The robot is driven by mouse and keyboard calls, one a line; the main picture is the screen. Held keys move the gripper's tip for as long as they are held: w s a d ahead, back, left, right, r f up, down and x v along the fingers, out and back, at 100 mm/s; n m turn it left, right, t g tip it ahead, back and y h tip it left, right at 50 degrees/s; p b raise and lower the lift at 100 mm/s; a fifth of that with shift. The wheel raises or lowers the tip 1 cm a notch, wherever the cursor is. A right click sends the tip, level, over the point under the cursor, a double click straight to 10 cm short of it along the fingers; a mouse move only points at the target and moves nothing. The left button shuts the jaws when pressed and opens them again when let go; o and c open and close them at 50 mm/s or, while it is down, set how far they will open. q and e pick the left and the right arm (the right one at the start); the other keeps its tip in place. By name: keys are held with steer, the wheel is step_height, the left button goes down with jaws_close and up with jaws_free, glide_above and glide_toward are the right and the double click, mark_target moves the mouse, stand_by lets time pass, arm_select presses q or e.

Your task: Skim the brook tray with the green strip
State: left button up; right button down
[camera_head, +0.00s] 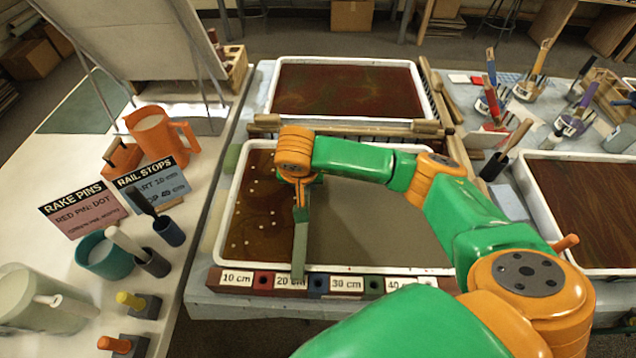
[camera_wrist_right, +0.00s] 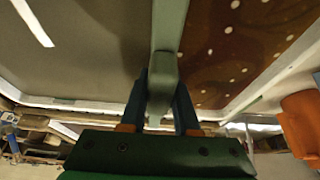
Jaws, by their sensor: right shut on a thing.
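My right gripper (camera_head: 301,192) is shut on a grey-green strip (camera_head: 300,250) above the near middle tray (camera_head: 380,269). The strip lies lengthwise across the tray, its near end by the front rim around the 20 cm mark. Left of it the liquid is dark red-brown with white dots; right of it the surface is plain grey-brown. No name for the tray is readable. In the right wrist view the strip (camera_wrist_right: 170,28) runs up from between the fingers (camera_wrist_right: 163,90), along the border of the plain and dotted parts. Whether it touches the liquid I cannot tell. My left gripper is out of view.
A scale rail (camera_head: 346,285) runs along the tray's front. A second tray (camera_head: 420,100) stands behind, another (camera_head: 528,190) at right. Wooden rakes (camera_head: 345,126) lie between the middle trays. Left are an orange jug (camera_head: 160,135), a teal cup (camera_head: 105,255) and signs (camera_head: 83,208).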

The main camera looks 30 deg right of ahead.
steer(key=w+a+b, duration=0.1)
steer(key=w+a, duration=0.1)
steer(key=a, duration=0.1)
steer(key=w+a+b, duration=0.1)
steer(key=a+b, duration=0.1)
steer(key=a, duration=0.1)
steer(key=w+a+b, duration=0.2)
steer(key=a, duration=0.1)
steer(key=shift+w+a+f, duration=0.1)
steer(key=shift+w+a, duration=0.05)
steer(key=shift+w, duration=0.2)
steer(key=shift+w+a+b, duration=0.3)
steer(key=shift+w+a, duration=0.05)
steer(key=shift+a, duration=0.2)
steer(key=shift+w+a+b, duration=0.3)
steer(key=shift+a, duration=0.2)
steer(key=shift+w+a, duration=0.1)
steer(key=shift+a, duration=0.1)
step_height(320, 180, up, 2)
steer(key=shift+d+p, duration=0.15)
steer(key=shift+p, duration=0.55)
steer(key=shift+w+a+r+p, duration=0.1)
steer(key=shift+a+r+p, duration=0.05)
steer(key=shift+r+p, duration=0.4)
steer(key=shift+a+r+p, duration=0.1)
steer(key=shift+r+p, duration=0.3)
steer(key=shift+r, duration=0.15)
steer(key=shift+d+r+p, duration=0.1)
steer(key=shift+r+p, duration=0.3)
steer(key=shift+r, duration=0.15)
